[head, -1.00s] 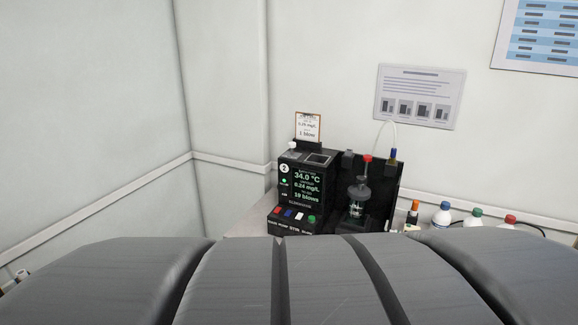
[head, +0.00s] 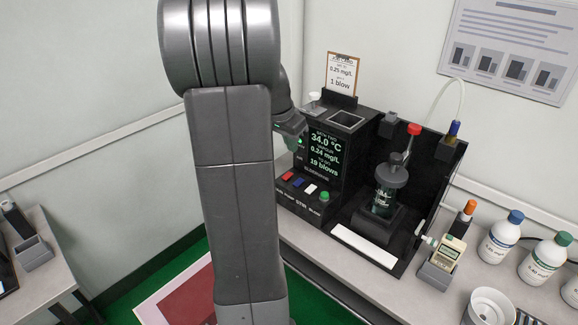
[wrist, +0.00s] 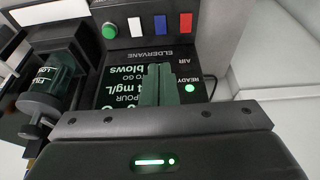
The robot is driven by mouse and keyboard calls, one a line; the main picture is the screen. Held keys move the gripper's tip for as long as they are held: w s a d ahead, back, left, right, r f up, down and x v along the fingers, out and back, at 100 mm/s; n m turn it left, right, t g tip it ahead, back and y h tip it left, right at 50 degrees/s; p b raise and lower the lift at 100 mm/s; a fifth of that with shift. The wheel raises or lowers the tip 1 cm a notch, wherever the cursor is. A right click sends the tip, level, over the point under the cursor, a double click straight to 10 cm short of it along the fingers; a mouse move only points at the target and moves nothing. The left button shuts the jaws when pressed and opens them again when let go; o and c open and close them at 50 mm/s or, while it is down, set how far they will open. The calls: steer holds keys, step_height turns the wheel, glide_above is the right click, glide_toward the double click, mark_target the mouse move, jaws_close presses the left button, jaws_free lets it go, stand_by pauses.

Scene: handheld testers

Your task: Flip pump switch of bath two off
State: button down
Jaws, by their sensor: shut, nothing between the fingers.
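The bath unit (head: 350,125) is a black device with a lit screen (head: 324,150) reading 34.0 °C, 0.24 mg/L and 19 blows. Its sloped front panel carries a red switch (head: 287,176), a blue switch (head: 298,182), a white switch (head: 310,189) and a green button (head: 323,197). In the wrist view the blue switch (wrist: 160,24) lies beyond the fingertips, between the white switch (wrist: 134,26) and the red switch (wrist: 186,22). My gripper (wrist: 157,70) is shut and empty in front of the screen, apart from the switches. My arm partly hides the unit's left side in the head view.
A glass vessel (head: 384,198) stands right of the panel. A handheld tester (head: 450,250) sits in a holder farther right, near white bottles (head: 501,240) and a white bowl (head: 490,310). Another table (head: 55,290) stands at left. A wall is behind.

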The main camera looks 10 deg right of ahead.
mark_target(301, 180)
steer(key=shift+w, duration=0.3)
steer(key=shift+r, duration=0.1)
steer(key=x, duration=1.4)
steer(key=shift+s+a+p, duration=0.3)
steer(key=shift+p, duration=0.05)
